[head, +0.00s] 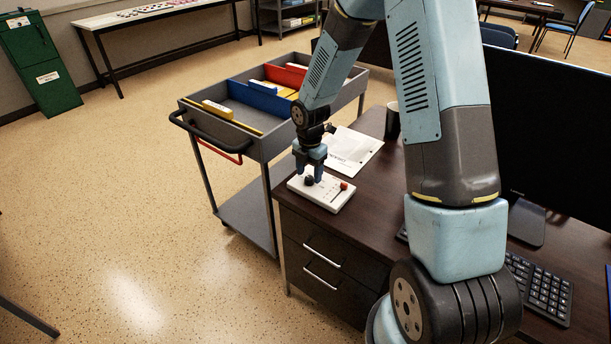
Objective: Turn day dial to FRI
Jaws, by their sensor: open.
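A white control panel (331,198) lies on the corner of the dark desk (377,212). It has a dark round dial (309,181) on its left part and a small red knob (344,186) on its right. The markings on the panel are too small to read, so the dial's setting cannot be told. My gripper (311,178) points down right over the dark dial, its fingers open on either side of it. Whether the fingers touch the dial cannot be told.
A grey cart (263,151) with colored dividers stands left of the desk. A paper sheet (352,147) and a dark mug (392,122) are behind the panel. A monitor (556,135) and keyboard (541,287) are at the right.

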